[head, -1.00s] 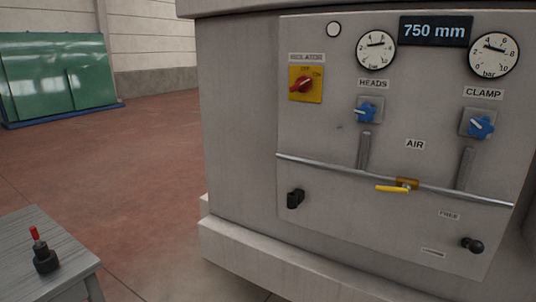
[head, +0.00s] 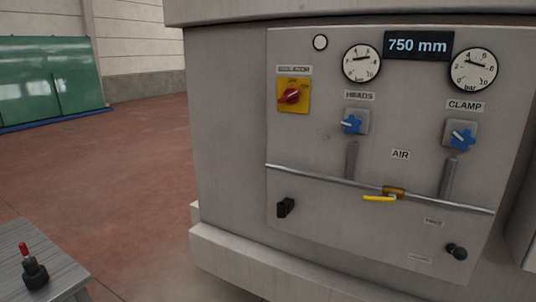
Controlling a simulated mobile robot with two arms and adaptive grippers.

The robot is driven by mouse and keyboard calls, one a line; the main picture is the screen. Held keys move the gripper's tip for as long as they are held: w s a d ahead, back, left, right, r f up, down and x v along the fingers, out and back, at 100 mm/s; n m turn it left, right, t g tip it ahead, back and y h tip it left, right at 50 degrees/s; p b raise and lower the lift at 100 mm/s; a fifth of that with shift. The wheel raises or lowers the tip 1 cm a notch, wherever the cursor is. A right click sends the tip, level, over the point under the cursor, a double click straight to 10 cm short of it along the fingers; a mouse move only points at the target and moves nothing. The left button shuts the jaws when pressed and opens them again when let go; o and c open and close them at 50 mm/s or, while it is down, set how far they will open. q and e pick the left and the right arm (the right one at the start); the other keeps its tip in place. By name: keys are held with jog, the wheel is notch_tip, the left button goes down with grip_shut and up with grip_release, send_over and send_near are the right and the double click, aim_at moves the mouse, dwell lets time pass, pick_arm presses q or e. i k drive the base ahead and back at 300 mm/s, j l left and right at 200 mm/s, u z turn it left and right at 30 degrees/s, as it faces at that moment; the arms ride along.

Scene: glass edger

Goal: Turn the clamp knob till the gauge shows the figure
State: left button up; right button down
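The blue clamp knob (head: 461,136) sits on a grey square plate under the CLAMP label (head: 465,105), at the right of the machine panel. The clamp gauge (head: 473,69) is a round white dial in bar above it; its needle lies near the 4 mark, pointing left and slightly up. The figure it is to show is not readable in view. The dark display (head: 418,45) reads 750 mm. Neither of my grippers is in view.
A second blue knob (head: 353,123) and gauge (head: 361,63) are marked HEADS. A red-and-yellow isolator (head: 293,95), a yellow-handled air valve (head: 380,198) and a black knob (head: 457,252) share the panel. A grey table (head: 40,260) stands lower left; red floor between is clear.

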aim_at(462, 138)
jog(key=l+z, duration=0.1)
jog(key=z, duration=0.25)
jog(key=l+z, duration=0.1)
jog(key=z, duration=0.25)
jog(key=l+z, duration=0.1)
jog(key=z, duration=0.25)
